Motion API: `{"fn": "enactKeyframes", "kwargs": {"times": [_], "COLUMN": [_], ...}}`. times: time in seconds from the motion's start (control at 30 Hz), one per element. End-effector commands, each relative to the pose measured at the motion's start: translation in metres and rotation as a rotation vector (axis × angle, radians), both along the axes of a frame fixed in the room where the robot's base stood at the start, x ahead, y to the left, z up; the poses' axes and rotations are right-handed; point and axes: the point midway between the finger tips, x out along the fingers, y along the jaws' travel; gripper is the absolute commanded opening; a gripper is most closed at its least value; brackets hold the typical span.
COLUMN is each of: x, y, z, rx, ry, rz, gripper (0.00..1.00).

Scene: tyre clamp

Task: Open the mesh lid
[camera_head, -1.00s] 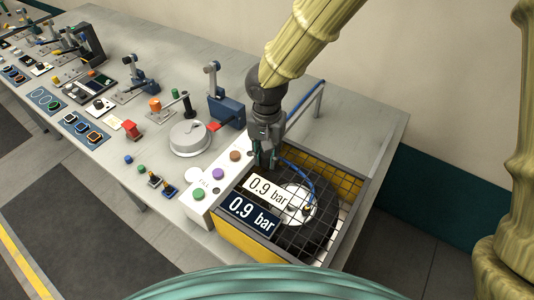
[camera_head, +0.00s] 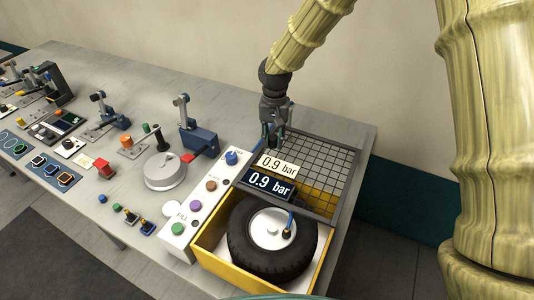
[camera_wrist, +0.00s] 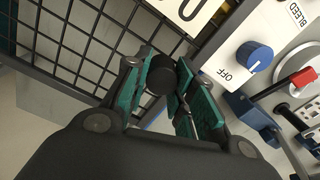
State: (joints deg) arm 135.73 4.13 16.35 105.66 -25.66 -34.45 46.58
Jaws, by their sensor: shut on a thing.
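The mesh lid (camera_head: 325,160), a black grid in a grey frame, stands raised at the back of the yellow box (camera_head: 319,272). The tyre (camera_head: 240,244) with its white hub (camera_head: 262,228) lies uncovered in the box. My gripper (camera_head: 273,142) is at the lid's upper left edge. In the wrist view my gripper (camera_wrist: 163,82) is shut on a black round handle (camera_wrist: 160,76) beside the lid's frame, between the green pads. The mesh (camera_wrist: 75,45) fills the upper left there. How the handle joins the frame is partly hidden.
Two 0.9 bar displays, one white (camera_head: 278,165) and one dark (camera_head: 270,184), stand at the lid's left. A button panel (camera_head: 213,190) with a blue knob (camera_head: 232,158) is left of the box. Clamps and small devices fill the left bench. The bench behind is bare.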

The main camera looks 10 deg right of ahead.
Motion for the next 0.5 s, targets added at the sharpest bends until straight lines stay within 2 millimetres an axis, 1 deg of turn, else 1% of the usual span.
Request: {"fn": "enactKeyframes", "kwargs": {"times": [0.03, 0.2, 0.3, 0.5], "x": [0.012, 0.038, 0.048, 0.056], "y": [-0.008, -0.025, -0.032, -0.038], "z": [0.003, 0.002, 0.002, 0.002], "rx": [-0.002, -0.002, -0.002, -0.002], "ry": [-0.003, -0.002, -0.003, 0.0], "rz": [-0.002, 0.0, 0.001, 0.0], "gripper": [0.0, 0.0, 0.0, 0.0]}}
